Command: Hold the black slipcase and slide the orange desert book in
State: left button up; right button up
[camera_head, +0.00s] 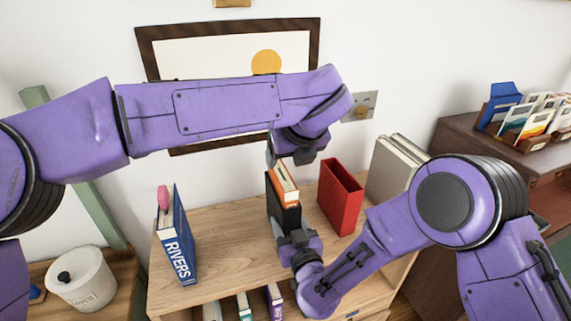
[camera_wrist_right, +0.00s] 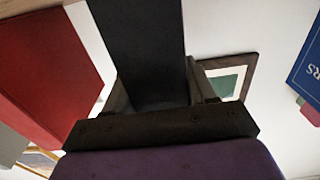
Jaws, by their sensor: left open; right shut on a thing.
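The black slipcase (camera_head: 286,217) stands on the wooden shelf top, and it fills the upper middle of the right wrist view (camera_wrist_right: 140,45). The orange book (camera_head: 285,185) sits in its opening, with its upper part standing out above the rim. My right gripper (camera_head: 293,240) is shut on the lower front of the slipcase; its fingers show on both sides of the case in the right wrist view (camera_wrist_right: 155,95). My left gripper (camera_head: 292,160) is open just above the book's top; its fingertips are partly hidden, and I cannot tell whether they touch the book.
A red slipcase (camera_head: 341,198) stands just right of the black one, also seen in the right wrist view (camera_wrist_right: 45,75). A blue RIVERS book (camera_head: 176,240) stands at left. Grey books (camera_head: 393,168) stand at right. Bare shelf top lies between RIVERS and the black slipcase.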

pick_arm(q)
jog(key=shift+s+r, duration=0.1)
jog(key=shift+r, duration=0.05)
pick_arm(e)
jog(key=shift+r, duration=0.1)
jog(key=o, duration=1.2)
jog(key=shift+s, duration=0.1)
